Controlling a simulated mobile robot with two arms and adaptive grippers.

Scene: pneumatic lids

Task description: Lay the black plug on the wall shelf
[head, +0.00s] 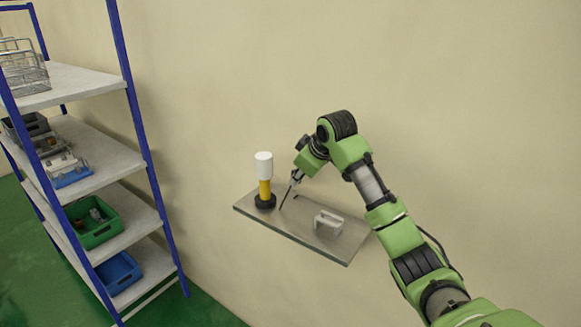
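The wall shelf (305,236) is a flat grey metal plate against the beige wall. A white-topped yellow cylinder (265,182) stands upright at its left end on a round black base (265,202). This base is the clearest black piece on the shelf; I cannot tell whether it is the black plug. My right gripper (289,198) points down over the shelf, just right of the cylinder and apart from it. Its thin dark fingers are too small to show whether they are open. A small dark mark lies by the fingers. My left gripper is out of view.
A light grey handle-shaped piece (328,222) sits on the right half of the wall shelf. A blue-framed rack (148,160) on the left holds wire baskets, a green bin (95,222) and a blue bin (118,273). The shelf's front middle is bare.

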